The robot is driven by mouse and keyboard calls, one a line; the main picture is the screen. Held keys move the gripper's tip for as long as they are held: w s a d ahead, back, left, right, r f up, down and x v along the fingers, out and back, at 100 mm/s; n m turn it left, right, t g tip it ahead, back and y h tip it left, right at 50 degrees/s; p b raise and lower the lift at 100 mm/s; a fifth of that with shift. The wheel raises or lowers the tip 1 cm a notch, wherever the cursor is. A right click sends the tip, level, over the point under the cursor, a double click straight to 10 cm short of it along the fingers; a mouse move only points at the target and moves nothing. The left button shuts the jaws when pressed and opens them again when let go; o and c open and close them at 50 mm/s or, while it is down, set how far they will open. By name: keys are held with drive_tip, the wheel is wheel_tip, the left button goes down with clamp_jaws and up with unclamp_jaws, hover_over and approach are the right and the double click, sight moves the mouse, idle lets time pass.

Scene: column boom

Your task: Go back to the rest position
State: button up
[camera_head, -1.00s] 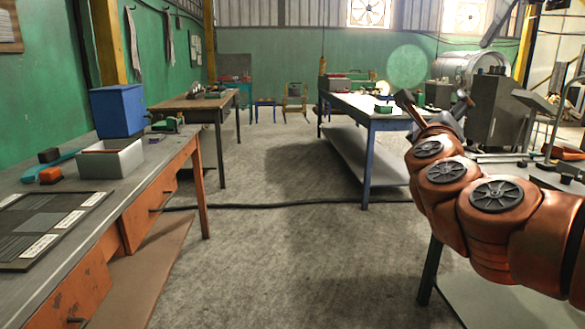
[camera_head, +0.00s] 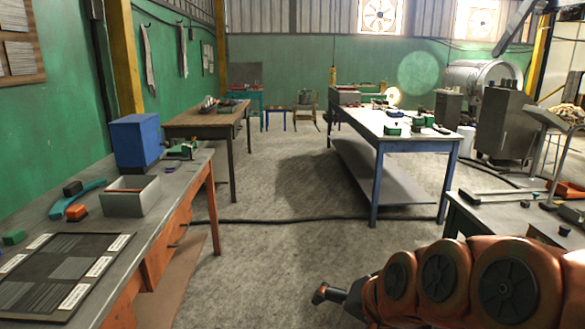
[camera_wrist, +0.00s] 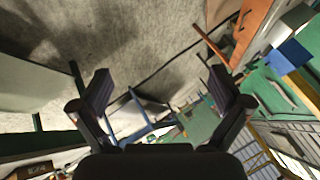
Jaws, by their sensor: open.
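My gripper (camera_wrist: 160,95) is open in the wrist view, its two dark fingers apart. Nothing is between them but the background of floor and benches. In the head view the end of my arm (camera_head: 328,294) is low at bottom centre-right, over the grey floor; the fingers are too small there to tell apart. My copper-coloured arm stretches from the lower right corner towards the left.
A left workbench holds a blue box (camera_head: 135,142), a grey bin (camera_head: 128,201) and a dark board (camera_head: 57,271). A blue-legged table (camera_head: 408,145) stands centre right.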

drive_tip(key=s+d+n+g+h+p, duration=0.1)
drive_tip(key=s+d+n+g+p, duration=0.1)
drive_tip(key=s, duration=0.8)
drive_tip(key=s+d+f+n+g+h+p, duration=0.1)
drive_tip(key=s+d+g+p, duration=0.3)
drive_tip(key=s, duration=0.7)
drive_tip(key=d+n+g+h, duration=0.1)
drive_tip(key=d+g, duration=0.1)
drive_tip(key=d, duration=0.1)
drive_tip(key=shift+s+f+n+h, duration=0.3)
drive_tip(key=shift+d, duration=0.1)
